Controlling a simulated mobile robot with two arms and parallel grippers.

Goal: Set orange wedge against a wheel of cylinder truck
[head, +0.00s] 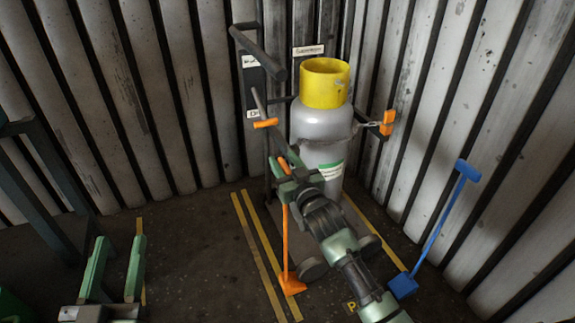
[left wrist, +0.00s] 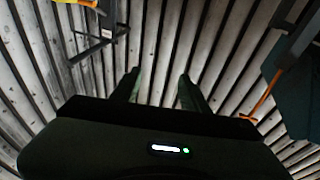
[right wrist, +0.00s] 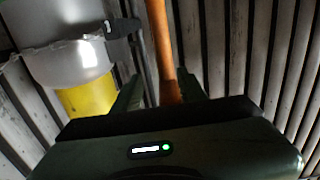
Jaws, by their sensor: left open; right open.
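The orange wedge (head: 292,286) stands on the floor with its long orange handle upright, beside the left wheel (head: 312,268) of the cylinder truck (head: 270,180). I cannot tell whether wedge and wheel touch. My right gripper (head: 285,174) is open at the upper handle; in the right wrist view the handle (right wrist: 163,50) runs between its fingers. My right arm hides part of the truck. The truck's right wheel (head: 370,246) shows beyond my arm. The truck carries a grey gas cylinder (head: 318,122) with a yellow collar. My left gripper (head: 116,245) is open and empty at lower left.
A blue wedge (head: 403,286) with a long blue handle stands at the right. Corrugated walls (head: 175,90) close the corner behind. A dark table frame (head: 35,190) is at the left. Yellow lines (head: 262,250) mark the floor.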

